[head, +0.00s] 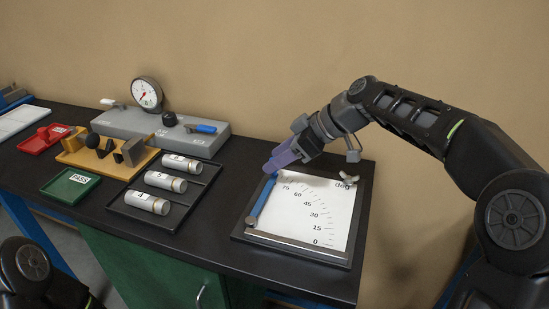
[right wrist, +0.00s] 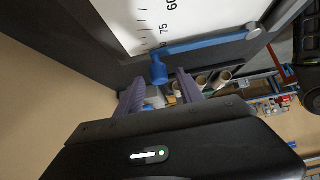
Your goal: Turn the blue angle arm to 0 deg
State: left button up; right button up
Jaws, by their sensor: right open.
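The blue angle arm (head: 262,199) lies on a white dial plate (head: 316,205) in a dark frame. Its pivot is at the plate's lower left, and it points up past the 75 mark, near the left edge. The 0 mark is at the lower right. My right gripper (head: 273,168) has purple fingers and is at the arm's far end, hiding part of it. In the right wrist view the blue arm (right wrist: 205,43) ends in a blue knob (right wrist: 158,72). The open fingers (right wrist: 160,85) are on either side of the knob's line, with no clear contact. My left gripper is out of view.
A black tray (head: 130,211) with white cylinders stands to the left. Behind it is a grey block (head: 206,143) with a gauge (head: 146,93). Bare table lies between tray and dial.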

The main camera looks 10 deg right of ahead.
jog(key=shift+w+a+f, duration=0.25)
jog(key=shift+a+f, duration=0.15)
jog(key=shift+f, duration=0.05)
grip_shut()
dwell(1.2)
